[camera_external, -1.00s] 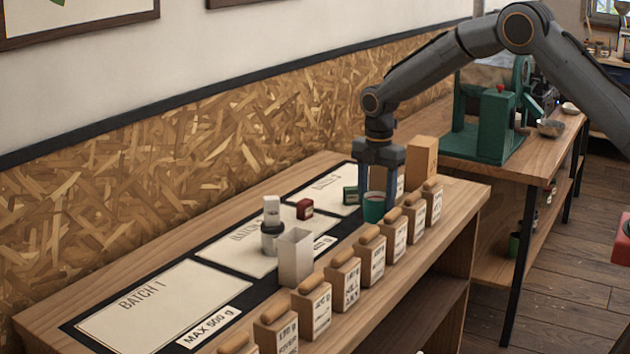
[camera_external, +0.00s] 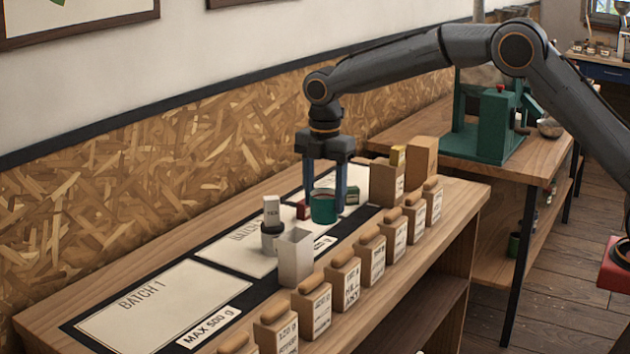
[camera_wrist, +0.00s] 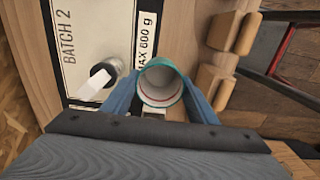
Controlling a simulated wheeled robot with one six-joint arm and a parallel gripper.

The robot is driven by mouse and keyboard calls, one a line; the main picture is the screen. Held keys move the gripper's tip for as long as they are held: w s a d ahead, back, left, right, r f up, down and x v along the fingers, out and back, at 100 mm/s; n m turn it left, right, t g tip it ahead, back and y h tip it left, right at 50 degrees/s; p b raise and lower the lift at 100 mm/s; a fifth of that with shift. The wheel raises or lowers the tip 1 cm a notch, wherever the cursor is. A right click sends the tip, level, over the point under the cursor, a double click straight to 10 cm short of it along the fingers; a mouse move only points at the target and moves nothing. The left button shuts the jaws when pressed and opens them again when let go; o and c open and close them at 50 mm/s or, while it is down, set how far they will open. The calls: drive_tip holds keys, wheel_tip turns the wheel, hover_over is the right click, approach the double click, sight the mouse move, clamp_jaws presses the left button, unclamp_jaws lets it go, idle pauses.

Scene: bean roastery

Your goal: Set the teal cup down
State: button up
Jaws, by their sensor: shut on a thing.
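The teal cup (camera_external: 323,209) is held upright between the blue fingers of my gripper (camera_external: 325,195), over the mat near the Batch 2 card (camera_external: 243,249). In the wrist view the teal cup (camera_wrist: 160,84) sits between the two fingers of my gripper (camera_wrist: 162,105), its open mouth toward the camera. My gripper is shut on it. Whether its base touches the surface is hard to tell; it appears slightly above it.
A white open box (camera_external: 295,258) and a dark jar with a white block (camera_external: 271,225) stand close on the left. A red block (camera_external: 303,209) and a green block (camera_external: 351,195) are near the cup. Batch 1 card (camera_external: 150,302) is bare.

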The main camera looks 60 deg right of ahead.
drive_tip(key=f+p, duration=0.1)
drive_tip(key=f, duration=0.2)
drive_tip(key=f+p, duration=0.1)
drive_tip(key=f, duration=0.2)
drive_tip(key=f+p, duration=0.1)
drive_tip(key=f, duration=0.3)
drive_tip(key=shift+a, duration=0.25)
drive_tip(key=shift+f, duration=0.1)
drive_tip(key=o, duration=1.1)
wheel_tip(320, 180, up, 11)
drive_tip(key=b, duration=0.3)
drive_tip(key=shift+r+b, duration=0.2)
drive_tip(key=shift+b, duration=0.1)
drive_tip(key=shift+r, duration=0.5)
